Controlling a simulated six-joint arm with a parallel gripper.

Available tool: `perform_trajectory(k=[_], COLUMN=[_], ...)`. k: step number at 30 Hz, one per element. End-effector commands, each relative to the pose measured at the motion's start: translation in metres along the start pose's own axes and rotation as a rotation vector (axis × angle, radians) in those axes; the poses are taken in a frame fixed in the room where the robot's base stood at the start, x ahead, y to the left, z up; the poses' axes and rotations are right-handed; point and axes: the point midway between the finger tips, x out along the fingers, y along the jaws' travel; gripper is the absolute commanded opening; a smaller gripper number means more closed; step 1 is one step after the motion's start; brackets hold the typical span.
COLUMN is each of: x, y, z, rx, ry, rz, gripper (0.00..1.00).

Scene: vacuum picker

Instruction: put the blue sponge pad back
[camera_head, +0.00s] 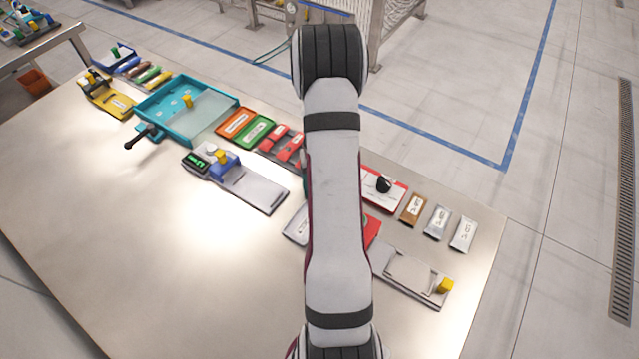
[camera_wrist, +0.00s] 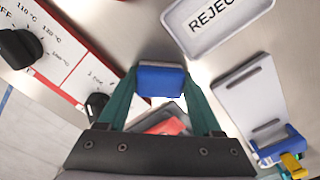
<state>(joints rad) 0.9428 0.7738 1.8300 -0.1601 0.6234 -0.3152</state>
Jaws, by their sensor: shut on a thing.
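My gripper (camera_wrist: 160,78) shows in the wrist view with two teal fingers, shut on the blue sponge pad (camera_wrist: 161,82). The pad is held between the fingertips, above the steel table. Below it in the wrist view is a grey tray (camera_wrist: 171,110) with a red piece (camera_wrist: 167,127) in it, partly hidden by my gripper's body. Whether the pad touches anything is not clear.
A REJECT tray (camera_wrist: 264,6) and a grey plate device with a blue clamp (camera_wrist: 284,147) lie close on the right. A knobbed heater panel (camera_wrist: 62,50) is at left. In the head view, a teal tray (camera_head: 229,123) stands at back left; the front table (camera_head: 150,270) is clear.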

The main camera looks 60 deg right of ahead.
Motion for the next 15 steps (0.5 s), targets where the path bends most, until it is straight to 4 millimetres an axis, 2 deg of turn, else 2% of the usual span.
perform_trajectory(k=[9, 10, 12, 15], x=[0.0033, 0.0033, 0.0031, 0.003], y=[0.0002, 0.0002, 0.0002, 0.0002], z=[0.0003, 0.0002, 0.0002, 0.0002], rx=[0.0, 0.0, 0.0, 0.0], ry=[-0.001, -0.001, 0.0, 0.0], rz=[0.0, 0.0, 0.0, 0.0], gripper=[0.14, 0.7, 0.79, 0.79])
